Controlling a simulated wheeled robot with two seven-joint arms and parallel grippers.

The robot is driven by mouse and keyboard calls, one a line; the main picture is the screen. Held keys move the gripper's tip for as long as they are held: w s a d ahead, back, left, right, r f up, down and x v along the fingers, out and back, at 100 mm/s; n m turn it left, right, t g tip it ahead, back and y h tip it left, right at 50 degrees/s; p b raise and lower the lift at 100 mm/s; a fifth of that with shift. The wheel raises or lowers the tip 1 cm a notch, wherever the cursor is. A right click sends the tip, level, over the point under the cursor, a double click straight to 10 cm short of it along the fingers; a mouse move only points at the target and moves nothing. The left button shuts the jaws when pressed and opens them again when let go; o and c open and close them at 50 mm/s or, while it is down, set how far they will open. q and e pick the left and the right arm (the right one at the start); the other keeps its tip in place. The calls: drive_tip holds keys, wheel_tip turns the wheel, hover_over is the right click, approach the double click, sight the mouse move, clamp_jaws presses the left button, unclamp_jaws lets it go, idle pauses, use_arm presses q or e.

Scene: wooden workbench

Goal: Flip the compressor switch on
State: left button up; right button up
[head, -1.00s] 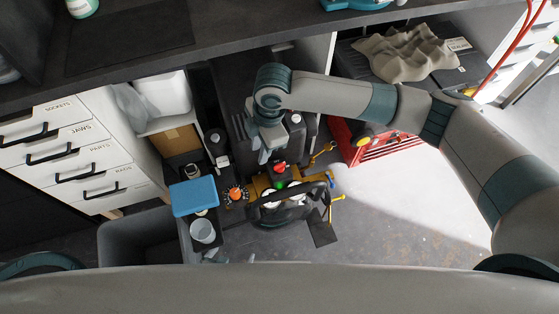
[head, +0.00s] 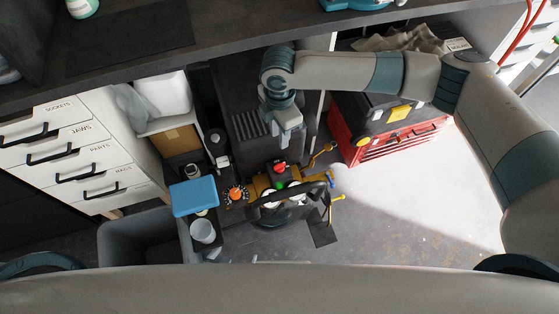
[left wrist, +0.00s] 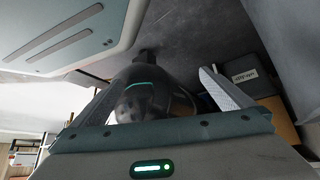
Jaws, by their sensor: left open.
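What looks like the compressor, a yellow and black machine with a black handle (head: 290,213), stands low in the middle of the head view. On it are a red knob (head: 280,168) and a small green spot (head: 280,185); I cannot tell which part is the switch. My right gripper (head: 285,143) points down just above and behind the red knob, apart from it; its jaw opening does not show clearly. My left gripper (left wrist: 155,95) is open in the left wrist view, with a dark rounded form behind its fingers. It is not seen in the head view.
A blue box (head: 194,197), an orange dial (head: 236,193) and a clear cup (head: 203,232) are left of the machine. A red tool chest (head: 385,146) stands at right. A dark worktop (head: 225,38) crosses the back. Floor at lower right is clear.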

hover_over(279, 165)
wheel_tip(279, 165, down, 6)
drive_tip(key=f, duration=0.1)
wheel_tip(279, 165, down, 9)
drive_tip(key=shift+r+p, duration=0.2)
drive_tip(key=shift+p, duration=0.5)
use_arm(q)
drive_tip(key=shift+g, duration=0.7)
drive_tip(key=s+a, duration=0.1)
drive_tip(key=s+f, duration=0.1)
drive_tip(key=s, duration=0.1)
drive_tip(key=s+a+f, duration=0.1)
drive_tip(key=shift+s+a, duration=0.25)
drive_tip(key=shift+a, duration=0.05)
use_arm(e)
drive_tip(key=shift+f, duration=0.4)
use_arm(q)
drive_tip(key=shift+a+y, duration=0.15)
drive_tip(key=shift+y, duration=0.15)
use_arm(e)
clamp_jaws()
